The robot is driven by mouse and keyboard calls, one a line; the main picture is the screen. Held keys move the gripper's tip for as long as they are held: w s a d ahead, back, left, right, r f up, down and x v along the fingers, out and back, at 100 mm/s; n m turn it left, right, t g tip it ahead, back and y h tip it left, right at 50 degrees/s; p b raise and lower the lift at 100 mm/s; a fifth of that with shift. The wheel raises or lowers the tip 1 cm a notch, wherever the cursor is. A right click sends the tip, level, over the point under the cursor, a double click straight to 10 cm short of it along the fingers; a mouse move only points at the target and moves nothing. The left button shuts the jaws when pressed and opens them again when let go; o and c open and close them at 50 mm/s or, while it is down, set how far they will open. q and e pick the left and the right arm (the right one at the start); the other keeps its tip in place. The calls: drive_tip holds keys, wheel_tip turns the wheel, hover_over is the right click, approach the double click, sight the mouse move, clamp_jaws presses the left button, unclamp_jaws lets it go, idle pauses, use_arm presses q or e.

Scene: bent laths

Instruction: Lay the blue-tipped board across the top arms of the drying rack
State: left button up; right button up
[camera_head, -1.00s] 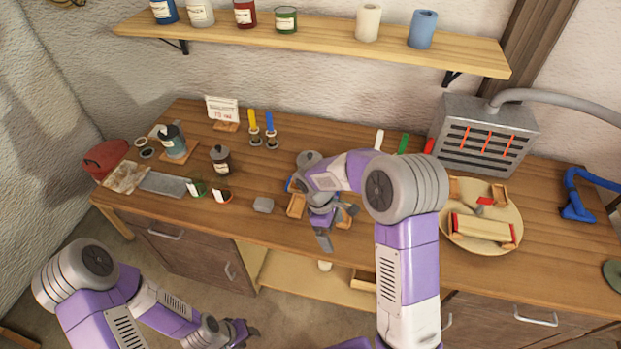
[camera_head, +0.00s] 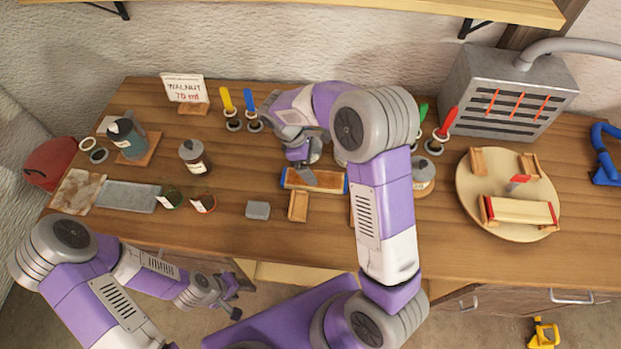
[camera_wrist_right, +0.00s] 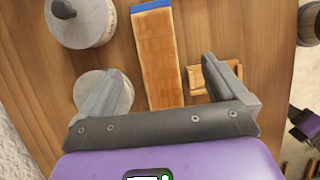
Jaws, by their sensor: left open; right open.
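The blue-tipped board (camera_head: 316,181) is brown with blue ends and lies on the bench, partly covered by my right arm. It also shows in the right wrist view (camera_wrist_right: 160,62), with one blue end at the top edge. My right gripper (camera_head: 305,172) is open above the board. In the right wrist view my right gripper (camera_wrist_right: 165,82) has one finger on each side of the board's near part, apart from it. My left gripper (camera_head: 228,301) is open and empty in front of the bench.
Wooden blocks (camera_head: 298,206) stand in front of the board. A round turntable (camera_head: 470,205) at right carries a pale red-ended board (camera_head: 520,212). Lidded cans (camera_wrist_right: 80,20) stand beside the blue-tipped board. A grey heater (camera_head: 505,100) stands behind.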

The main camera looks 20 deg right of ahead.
sight(319, 179)
drive_tip(key=shift+w+f, duration=0.35)
drive_tip(key=shift+f, duration=0.3)
drive_tip(key=shift+w+d+f, duration=0.1)
drive_tip(key=shift+f, duration=0.2)
use_arm(q)
drive_tip(key=shift+w+f+b, duration=0.2)
drive_tip(key=shift+f+b, duration=0.2)
drive_tip(key=shift+f, duration=0.2)
drive_tip(key=shift+w+f+b, duration=0.15)
drive_tip(key=shift+f+b, duration=0.25)
drive_tip(key=shift+f, duration=0.15)
use_arm(e)
drive_tip(key=shift+a+x, duration=0.15)
drive_tip(key=shift+x, duration=1.55)
drive_tip(key=shift+a+x, duration=0.2)
drive_tip(key=shift+x, duration=1.45)
drive_tip(key=shift+w+f, duration=0.1)
drive_tip(key=shift+f, duration=0.05)
drive_tip(key=shift+c, duration=0.3)
